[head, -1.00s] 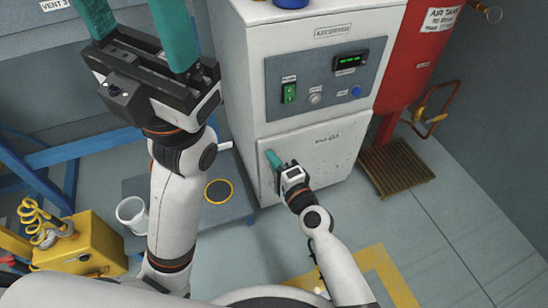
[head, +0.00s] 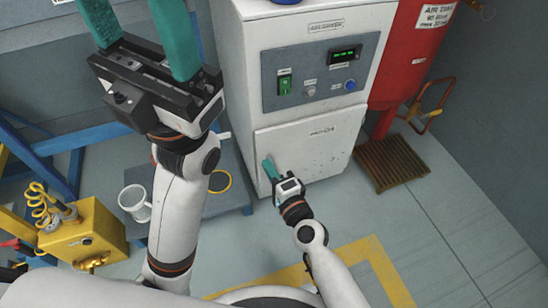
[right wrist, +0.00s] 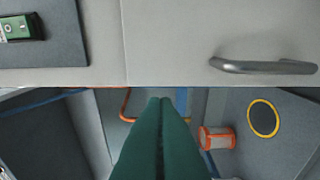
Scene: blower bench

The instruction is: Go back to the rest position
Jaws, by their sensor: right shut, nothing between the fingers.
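My right gripper (head: 267,166) is in front of the lower door of the white cabinet (head: 322,150), near the door's left side. Its teal fingers are together with nothing between them. In the right wrist view the shut fingers (right wrist: 160,103) point ahead below the cabinet face. A grey bar handle (right wrist: 262,66) shows to their upper right, apart from them. My left gripper (head: 137,12) is raised at the upper left of the head view, its teal fingers wide apart and empty. Its fingertips are at or past the top edge.
The red air tank (head: 405,55) and a brown slatted grate (head: 392,163) are right of the cabinet. A white mug-like container (head: 134,203) and a yellow-ringed dark disc (head: 220,182) are left of it. A yellow box (head: 85,240) stands at lower left. Grey floor at right is clear.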

